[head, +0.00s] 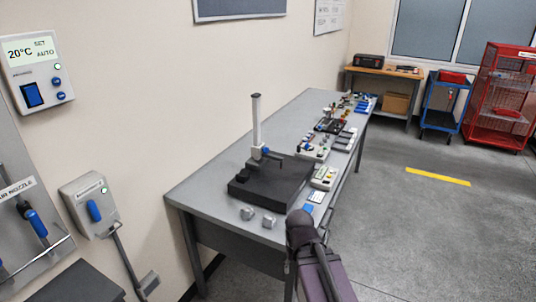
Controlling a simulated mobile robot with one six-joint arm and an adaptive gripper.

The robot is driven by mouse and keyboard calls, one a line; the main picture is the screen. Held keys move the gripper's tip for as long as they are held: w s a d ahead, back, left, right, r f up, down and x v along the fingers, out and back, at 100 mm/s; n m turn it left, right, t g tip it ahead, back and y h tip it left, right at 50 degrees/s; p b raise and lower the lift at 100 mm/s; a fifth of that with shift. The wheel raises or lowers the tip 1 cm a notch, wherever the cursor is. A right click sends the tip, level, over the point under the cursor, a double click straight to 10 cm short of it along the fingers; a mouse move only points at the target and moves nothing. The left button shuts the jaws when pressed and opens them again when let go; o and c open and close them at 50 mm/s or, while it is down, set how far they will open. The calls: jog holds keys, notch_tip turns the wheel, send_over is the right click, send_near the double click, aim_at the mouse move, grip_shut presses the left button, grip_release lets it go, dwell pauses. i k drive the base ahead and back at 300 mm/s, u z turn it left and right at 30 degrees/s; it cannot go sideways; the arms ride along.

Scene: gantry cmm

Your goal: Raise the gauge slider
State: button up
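The height gauge has an upright pale column (256,118) standing on a dark granite block (290,185) on the long grey bench. Its slider (259,153) sits low on the column, a little above the block, with a small blue part on its right side. The slider is small in this view, so its fine parts cannot be told. Part of my own arm shows at the bottom centre, in front of the bench's near edge and apart from the gauge. My gripper cannot be made out in this view.
Two small grey metal blocks (258,217) lie on the bench near its front left edge. A pale keypad device (324,178) stands right of the granite block. Several tools and parts crowd the far bench. The floor to the right is open up to the blue cart (441,103).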

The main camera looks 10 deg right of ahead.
aim_at(262, 151)
jog(key=k, duration=0.55)
jog(key=i, duration=1.5)
jog(key=z, duration=0.5)
